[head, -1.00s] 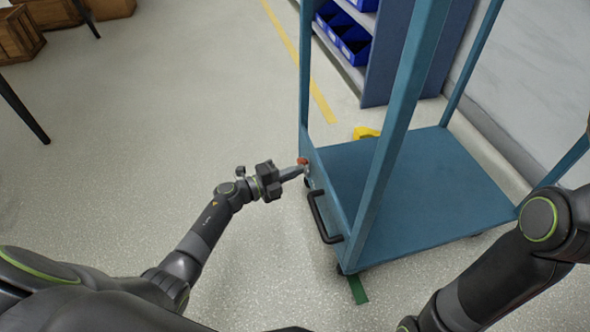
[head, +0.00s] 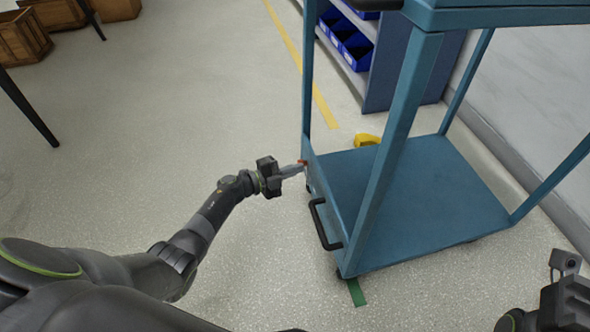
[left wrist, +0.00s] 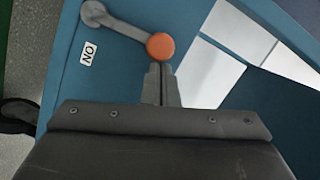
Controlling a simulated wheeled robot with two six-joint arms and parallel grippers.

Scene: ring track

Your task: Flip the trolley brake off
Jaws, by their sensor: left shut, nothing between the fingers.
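The blue trolley (head: 420,195) stands right of centre in the head view. The brake lever (left wrist: 122,30) is a grey arm on the trolley's blue panel, with an orange knob (left wrist: 161,46) at its end. The knob is a small red-orange spot in the head view (head: 302,162). A white label (left wrist: 88,53) reading ON, turned in the picture, sits beside the lever. My left gripper (left wrist: 160,78) is shut and empty, its tips right at the knob; I cannot tell whether they touch. My right gripper (head: 565,285) is partly visible at the lower right, its jaws unclear.
A black handle (head: 325,225) sticks out from the trolley's near side. A yellow object (head: 366,140) lies behind the trolley. A shelf rack with blue bins (head: 355,50) stands behind, by the wall. Floor to the left is open, with wooden crates (head: 22,38) far off.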

